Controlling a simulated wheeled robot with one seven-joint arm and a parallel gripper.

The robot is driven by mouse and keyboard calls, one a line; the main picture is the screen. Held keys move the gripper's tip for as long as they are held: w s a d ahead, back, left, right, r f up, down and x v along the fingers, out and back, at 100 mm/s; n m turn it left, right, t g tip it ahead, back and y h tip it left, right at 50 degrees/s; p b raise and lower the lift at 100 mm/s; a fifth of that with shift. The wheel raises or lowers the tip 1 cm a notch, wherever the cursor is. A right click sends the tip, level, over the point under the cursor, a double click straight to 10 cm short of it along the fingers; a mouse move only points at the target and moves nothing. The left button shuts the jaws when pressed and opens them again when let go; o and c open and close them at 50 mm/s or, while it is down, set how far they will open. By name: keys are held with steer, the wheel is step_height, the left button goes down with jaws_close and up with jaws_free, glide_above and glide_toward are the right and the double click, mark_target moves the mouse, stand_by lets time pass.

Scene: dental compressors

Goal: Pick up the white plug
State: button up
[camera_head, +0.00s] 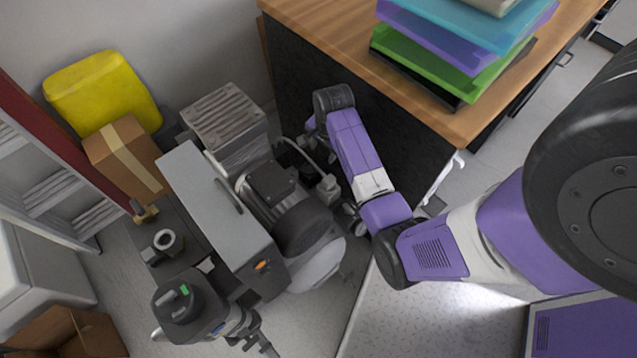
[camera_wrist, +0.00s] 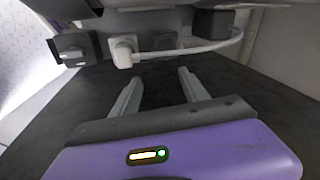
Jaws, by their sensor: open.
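The white plug (camera_wrist: 123,50) sits at the upper middle of the wrist view, with a white cable running right from it. The cable curves up toward a dark block (camera_wrist: 213,23). My gripper (camera_wrist: 160,76) is open, with two grey fingers pointing toward the plug's area. The plug is beyond the fingertips and slightly left of the gap between them. Nothing is between the fingers.
A compressor with a grey motor (camera_head: 290,205) stands beside my arm. A wooden-topped desk (camera_head: 330,30) with stacked trays (camera_head: 430,60) is close on the right. A cardboard box (camera_head: 125,155) and yellow container (camera_head: 103,90) are at left. In the wrist view, another dark block (camera_wrist: 78,47) is left of the plug.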

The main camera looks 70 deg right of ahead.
mark_target(329, 179)
steer(key=shift+m+g+y, duration=0.8)
steer(key=shift+m+y, duration=0.1)
steer(key=s+a, duration=0.1)
steer(key=s+a+f, duration=0.1)
steer(key=s+a, duration=0.1)
steer(key=a, duration=0.1)
steer(key=shift+s+f, duration=0.2)
steer(key=shift+f, duration=0.05)
steer(key=shift+s+d+f+b, duration=0.1)
steer(key=shift+f+b, duration=0.45)
steer(key=shift+f, duration=1.4)
steer(key=shift+s+f+b, duration=0.1)
steer(key=shift+f+b, duration=0.4)
steer(key=shift+f, duration=1.4)
jaws_close()
